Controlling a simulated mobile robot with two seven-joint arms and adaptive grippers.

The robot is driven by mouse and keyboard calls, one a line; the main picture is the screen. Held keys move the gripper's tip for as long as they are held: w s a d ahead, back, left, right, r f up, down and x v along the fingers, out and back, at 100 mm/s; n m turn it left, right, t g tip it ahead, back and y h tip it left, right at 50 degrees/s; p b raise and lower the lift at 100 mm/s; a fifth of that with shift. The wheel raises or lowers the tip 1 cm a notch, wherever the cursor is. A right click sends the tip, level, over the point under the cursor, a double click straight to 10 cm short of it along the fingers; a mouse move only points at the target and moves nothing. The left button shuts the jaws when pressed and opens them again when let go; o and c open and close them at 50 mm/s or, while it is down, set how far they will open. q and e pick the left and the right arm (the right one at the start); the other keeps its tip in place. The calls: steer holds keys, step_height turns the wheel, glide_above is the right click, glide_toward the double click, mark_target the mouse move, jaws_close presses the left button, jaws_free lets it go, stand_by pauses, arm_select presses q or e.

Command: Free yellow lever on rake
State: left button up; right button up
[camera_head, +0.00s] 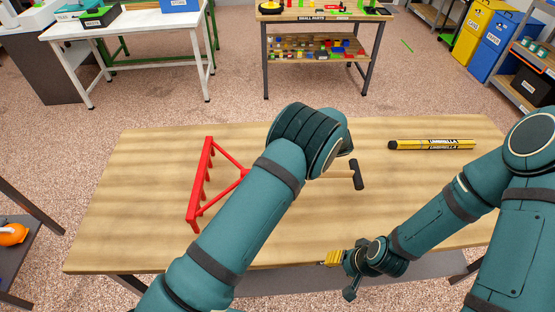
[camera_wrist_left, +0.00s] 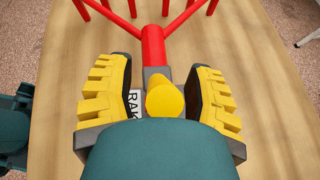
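A rake with a red toothed head (camera_head: 200,180) lies flat on the table. Its wooden handle (camera_head: 337,174) points right and ends in a black crosspiece (camera_head: 357,174). My left arm covers its middle and hides my left gripper in the head view. In the left wrist view my left gripper (camera_wrist_left: 162,75) is open, with one yellow finger on each side of the yellow lever (camera_wrist_left: 165,101). The lever is seen end-on, just below the red socket (camera_wrist_left: 153,48), beside a partly hidden "RAK" label (camera_wrist_left: 135,102). Finger contact cannot be told. My right gripper (camera_head: 331,258) is at the table's front edge, away from the rake.
The wooden table (camera_head: 130,200) is otherwise mostly clear. A yellow tube marked "UMBRELLA" (camera_head: 432,144) lies at its back right. A white workbench (camera_head: 130,28) and a small-parts bench (camera_head: 322,17) stand behind, with yellow (camera_head: 485,35) and blue (camera_head: 505,50) bins at right.

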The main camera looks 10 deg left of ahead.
arm_select(q)
steer(key=shift+r, duration=0.1)
steer(key=v, duration=1.2)
